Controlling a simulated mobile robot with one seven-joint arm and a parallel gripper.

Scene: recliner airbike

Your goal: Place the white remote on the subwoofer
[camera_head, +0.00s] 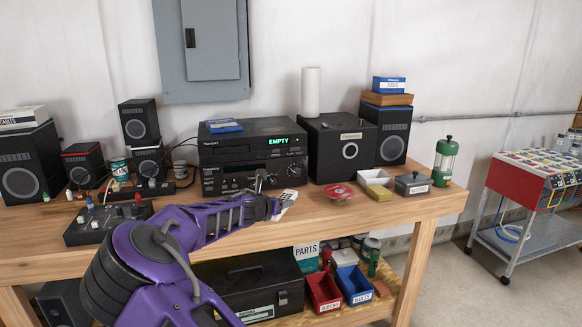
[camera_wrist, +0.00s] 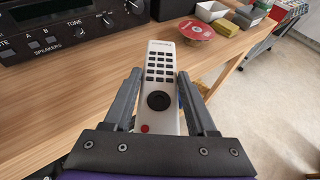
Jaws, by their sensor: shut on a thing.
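The white remote (camera_wrist: 160,88) has dark buttons, a round black pad and a red button. My gripper (camera_wrist: 160,100) is shut on it, with one finger along each side. In the head view the remote (camera_head: 288,197) shows at the tip of my purple arm, near the front of the wooden bench; part of it is hidden by my gripper (camera_head: 275,207). The subwoofer (camera_head: 330,165) seems to be the black box with a round port and a small label, standing right of the stereo stack. A white paper roll stands on its top at the back left.
The stereo stack (camera_head: 250,158) stands behind my gripper. The bench front (camera_head: 235,222) is partly clear.

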